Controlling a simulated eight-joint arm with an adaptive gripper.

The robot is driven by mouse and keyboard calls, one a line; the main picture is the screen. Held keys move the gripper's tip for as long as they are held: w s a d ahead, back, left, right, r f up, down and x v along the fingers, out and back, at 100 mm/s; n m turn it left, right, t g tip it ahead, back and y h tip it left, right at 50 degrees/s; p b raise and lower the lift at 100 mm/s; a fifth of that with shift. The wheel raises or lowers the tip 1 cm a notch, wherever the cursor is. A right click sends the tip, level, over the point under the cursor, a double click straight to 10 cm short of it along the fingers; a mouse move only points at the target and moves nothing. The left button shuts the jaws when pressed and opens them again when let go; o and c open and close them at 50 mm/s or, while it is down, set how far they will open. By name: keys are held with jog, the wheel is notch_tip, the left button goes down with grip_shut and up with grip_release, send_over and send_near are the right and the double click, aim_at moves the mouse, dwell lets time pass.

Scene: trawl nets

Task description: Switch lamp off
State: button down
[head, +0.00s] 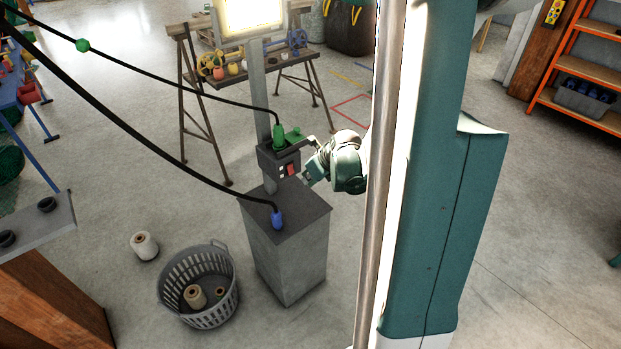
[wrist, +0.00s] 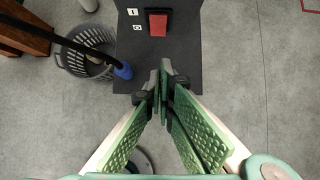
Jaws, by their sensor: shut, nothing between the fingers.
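The lamp (head: 248,14) glows brightly at the top of a grey post. A dark switch box (head: 268,166) sits on the post above a grey pedestal (head: 287,255). Its red rocker switch (head: 291,169) is on the front face. In the wrist view, the red rocker (wrist: 158,23) is at the top, beside two white labels marked I and O. My gripper (head: 309,178) is just right of the box in the head view. In the wrist view my gripper (wrist: 163,76) is shut and empty, its tips below the rocker in the picture. Whether they touch the box is unclear.
A green plug (head: 279,134) and a blue plug (head: 277,219) carry black cables running to the upper left. A grey basket (head: 199,285) with spools and a loose spool (head: 144,246) are on the floor left of the pedestal. A trestle table (head: 285,65) stands behind.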

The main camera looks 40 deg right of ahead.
aim_at(290, 169)
jog(key=shift+w+f+b, duration=0.1)
jog(key=shift+w+f, duration=0.35)
jog(key=shift+w, duration=0.4)
jog(key=shift+w+f+b, duration=0.15)
jog(key=shift+w+f, duration=0.25)
jog(key=shift+w, duration=0.45)
jog(key=shift+w+f+b, duration=0.1)
jog(key=shift+w+f, duration=0.35)
jog(key=shift+w, duration=0.4)
